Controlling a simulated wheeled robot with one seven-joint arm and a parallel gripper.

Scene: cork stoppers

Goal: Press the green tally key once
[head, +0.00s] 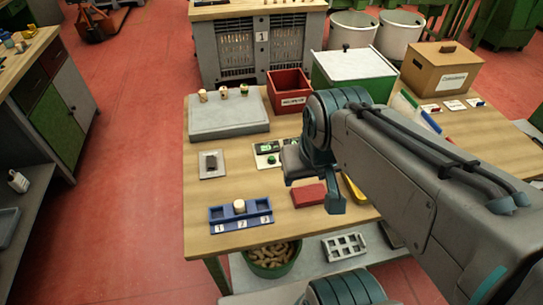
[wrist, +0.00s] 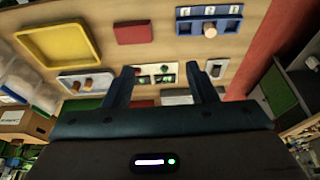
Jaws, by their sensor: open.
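The tally counter (head: 259,150) is a small pale box with a dark display and green parts, lying on the wooden table. Its green key (head: 272,160) shows at its front edge, just left of my arm. In the wrist view the counter (wrist: 155,66) appears beyond and between my two fingers; its small green parts are too small there to tell the key for certain. My gripper (wrist: 160,72) is open with nothing between its fingers. In the head view my gripper (head: 335,203) hangs right of the counter, partly hidden by my own arm.
A blue numbered rack (head: 228,222) holds one cork (head: 239,206) in slot 2. A red block (head: 309,195) lies close to my gripper. A red bin (head: 289,88), green-sided box (head: 350,68) and grey slab (head: 228,121) stand behind. A yellow tray (wrist: 22,48) shows in the wrist view.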

